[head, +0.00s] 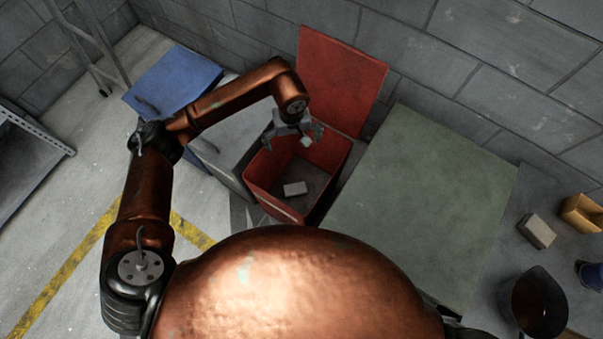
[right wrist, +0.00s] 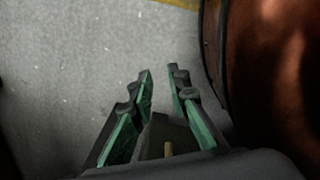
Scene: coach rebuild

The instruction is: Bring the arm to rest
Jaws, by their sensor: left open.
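My left arm reaches over an open red bin (head: 331,193) in the head view. My left gripper (head: 300,136) hangs above the bin's back part with its fingers apart. A small pale piece (head: 306,141) shows by its fingers; I cannot tell whether it touches them. A light grey block (head: 295,188) lies on the bin's floor, apart from the gripper. My right gripper (right wrist: 160,75) shows in the right wrist view with its green-padded fingers apart, empty, over bare floor. It is not visible in the head view.
The red lid (head: 340,75) stands raised against the block wall. A blue lid (head: 172,82) is left of the arm. A grey-green table top (head: 423,190) lies right of the bin. Farther right are a block (head: 537,231), a yellow box (head: 582,214) and a dark pot (head: 535,302).

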